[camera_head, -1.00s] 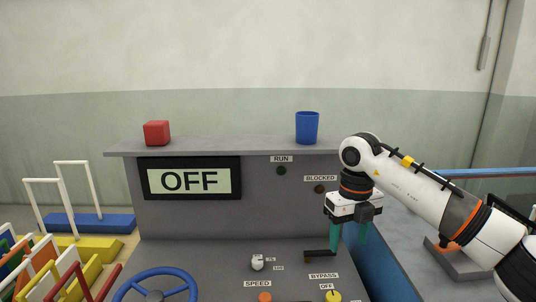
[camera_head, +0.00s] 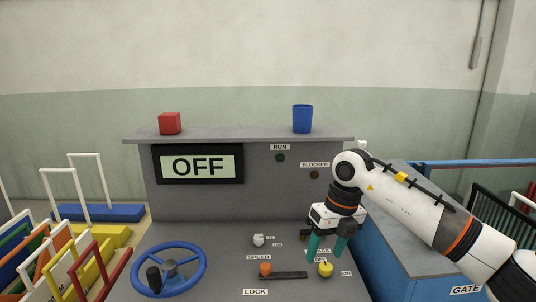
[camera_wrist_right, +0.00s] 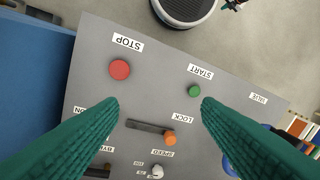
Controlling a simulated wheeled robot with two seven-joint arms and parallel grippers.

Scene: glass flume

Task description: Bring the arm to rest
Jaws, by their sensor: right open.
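My right arm (camera_head: 415,205) reaches in from the right in the head view. Its gripper (camera_head: 324,256) points down over the right part of the grey console, near the yellow knob (camera_head: 325,269). Its green fingers are apart with nothing between them. In the right wrist view the open fingers (camera_wrist_right: 160,105) frame the console, with the orange knob (camera_wrist_right: 170,138) and its dark bar (camera_wrist_right: 148,127) beyond them. The fingers look clear of the controls. They hide part of the labels near the yellow knob. My left gripper is not in view.
The console carries a blue handwheel (camera_head: 168,268), a white knob (camera_head: 259,240) and an OFF display (camera_head: 198,166). A red block (camera_head: 169,123) and blue cup (camera_head: 302,119) stand on its ledge. Red (camera_wrist_right: 120,69) and green (camera_wrist_right: 194,90) buttons show below. Coloured racks (camera_head: 95,235) stand left.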

